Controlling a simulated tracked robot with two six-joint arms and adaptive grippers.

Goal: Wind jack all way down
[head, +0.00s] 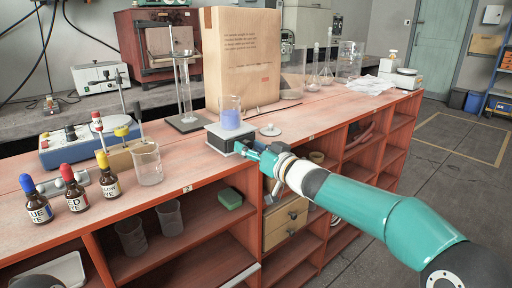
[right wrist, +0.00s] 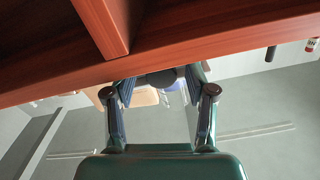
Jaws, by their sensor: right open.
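The jack (head: 218,139), a small box-like stand with a pale top, sits near the front edge of the red-brown bench. A beaker of blue liquid (head: 230,119) stands upright on it. My right gripper (head: 250,149) is at the jack's right front side; its own fingers partly hide that side. In the right wrist view my right gripper (right wrist: 160,82) is open, its two fingers spread on either side of a dark rounded part that looks like the jack's knob (right wrist: 161,79). I cannot tell whether they touch it. My left gripper is out of view.
A small white dish (head: 270,130) lies right of the jack. A glass cylinder on a stand (head: 184,90) and a large paper bag (head: 243,60) stand behind. An empty beaker (head: 148,164) and dye bottles (head: 74,190) are left. Open shelves lie below the bench top.

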